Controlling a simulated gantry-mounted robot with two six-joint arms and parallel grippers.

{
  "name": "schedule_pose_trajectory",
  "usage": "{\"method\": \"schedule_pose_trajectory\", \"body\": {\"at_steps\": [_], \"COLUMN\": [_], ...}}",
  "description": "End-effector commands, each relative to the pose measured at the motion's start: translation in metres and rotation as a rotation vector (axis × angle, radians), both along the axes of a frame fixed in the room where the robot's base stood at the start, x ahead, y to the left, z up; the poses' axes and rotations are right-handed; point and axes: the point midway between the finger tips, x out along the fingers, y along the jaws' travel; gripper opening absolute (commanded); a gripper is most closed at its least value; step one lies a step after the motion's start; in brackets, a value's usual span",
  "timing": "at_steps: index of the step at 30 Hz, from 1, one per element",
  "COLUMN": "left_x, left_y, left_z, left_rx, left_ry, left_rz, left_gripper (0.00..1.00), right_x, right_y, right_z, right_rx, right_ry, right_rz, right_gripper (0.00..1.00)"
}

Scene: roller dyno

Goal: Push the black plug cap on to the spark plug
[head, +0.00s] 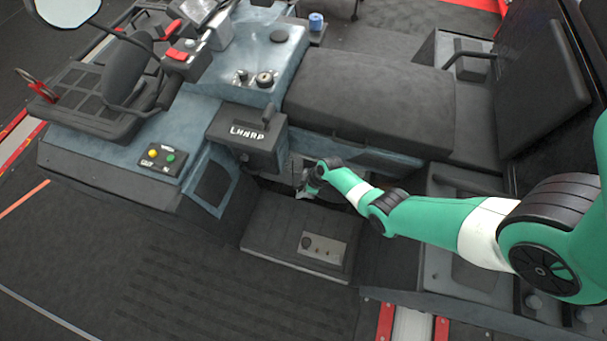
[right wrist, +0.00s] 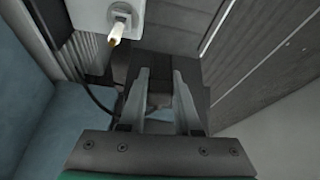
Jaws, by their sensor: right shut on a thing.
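My right gripper (head: 307,188) reaches into the recess below the seat; it also shows in the right wrist view (right wrist: 161,80). Its two grey fingers are shut on the black plug cap (right wrist: 160,92), which is dark and partly hidden between them. The spark plug (right wrist: 118,29) is a pale stub with a brass-coloured tip, standing out from a light grey block (right wrist: 88,14) at the upper left of the wrist view. The cap is apart from the plug, below and to the right of it in that view. I cannot make out the plug or cap in the head view. My left gripper is not in view.
A black cable (right wrist: 94,98) curves at the left of the wrist view, beside a blue panel (right wrist: 72,122).

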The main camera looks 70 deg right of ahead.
Motion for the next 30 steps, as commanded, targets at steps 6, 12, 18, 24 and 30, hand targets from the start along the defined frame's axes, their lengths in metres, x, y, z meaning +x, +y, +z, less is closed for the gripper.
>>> {"method": "schedule_pose_trajectory", "body": {"at_steps": [6, 12, 18, 24, 30], "left_x": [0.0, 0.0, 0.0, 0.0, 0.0], "left_y": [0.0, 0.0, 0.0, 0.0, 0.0], "left_z": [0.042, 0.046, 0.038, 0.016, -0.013], "left_rx": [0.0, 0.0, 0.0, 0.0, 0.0], "left_ry": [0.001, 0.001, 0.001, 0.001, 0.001], "left_rz": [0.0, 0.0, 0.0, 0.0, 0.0], "left_gripper": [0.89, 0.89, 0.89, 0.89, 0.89], "right_x": [0.01, 0.007, 0.007, 0.007, 0.007], "right_y": [-0.053, -0.063, -0.062, -0.062, -0.062], "right_z": [0.065, 0.07, 0.062, 0.041, 0.012], "right_rx": [0.0, 0.001, 0.0, 0.0, 0.0], "right_ry": [0.001, 0.001, 0.001, 0.001, 0.001], "right_rz": [-0.092, -0.114, -0.113, -0.113, -0.113], "right_gripper": [0.0, 0.0, 0.0, 0.0, 0.0]}}
